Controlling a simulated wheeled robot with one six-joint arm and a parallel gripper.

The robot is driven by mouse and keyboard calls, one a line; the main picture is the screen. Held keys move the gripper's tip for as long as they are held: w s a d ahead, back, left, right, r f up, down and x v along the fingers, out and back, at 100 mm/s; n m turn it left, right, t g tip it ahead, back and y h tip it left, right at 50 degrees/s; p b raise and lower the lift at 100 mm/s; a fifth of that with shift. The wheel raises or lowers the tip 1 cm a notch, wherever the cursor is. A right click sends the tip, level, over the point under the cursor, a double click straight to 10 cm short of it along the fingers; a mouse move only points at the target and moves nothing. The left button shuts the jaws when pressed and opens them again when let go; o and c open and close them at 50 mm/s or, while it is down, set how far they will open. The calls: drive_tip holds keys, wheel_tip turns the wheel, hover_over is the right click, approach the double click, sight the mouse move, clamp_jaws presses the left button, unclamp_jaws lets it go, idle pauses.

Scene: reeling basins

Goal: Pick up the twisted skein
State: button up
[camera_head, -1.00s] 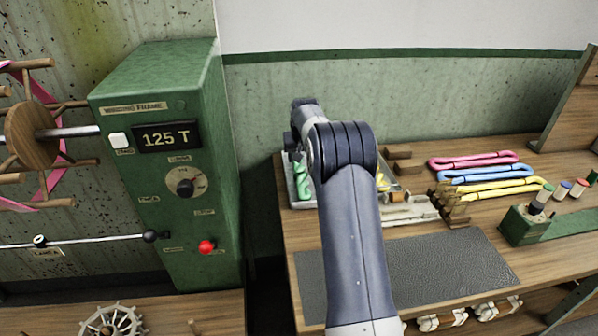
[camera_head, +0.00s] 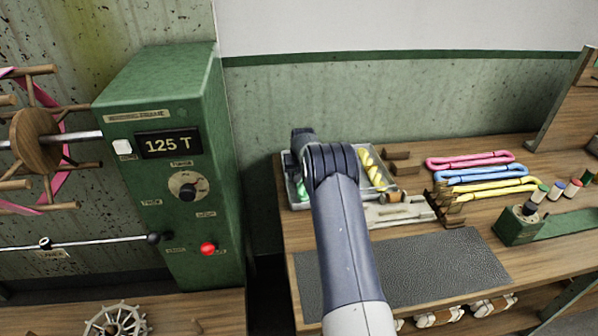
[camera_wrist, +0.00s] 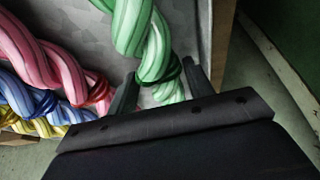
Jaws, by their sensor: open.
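Several twisted skeins lie in a metal tray (camera_head: 384,183) on the bench. The green twisted skein (camera_wrist: 140,35) shows in the wrist view, and its lower end lies between the two fingers of my gripper (camera_wrist: 160,84). The gripper is open, one finger on each side of the green skein; I cannot tell if either touches it. In the head view a bit of the green skein (camera_head: 301,190) shows left of my arm, and a yellow twisted skein (camera_head: 371,166) shows right of it. Pink (camera_wrist: 50,58) and blue (camera_wrist: 32,97) skeins lie left in the wrist view.
Loose pink, blue and yellow looped skeins (camera_head: 478,160) lie right of the tray beside wooden pegs. A dark grey mat (camera_head: 440,262) lies bare in front. The green winding frame box (camera_head: 180,170) stands left, across a gap. The wall is close behind.

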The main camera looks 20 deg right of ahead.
drive_tip(key=shift+f, duration=0.15)
drive_tip(key=shift+c, duration=0.6)
drive_tip(key=c, duration=0.7)
drive_tip(key=shift+o, duration=0.2)
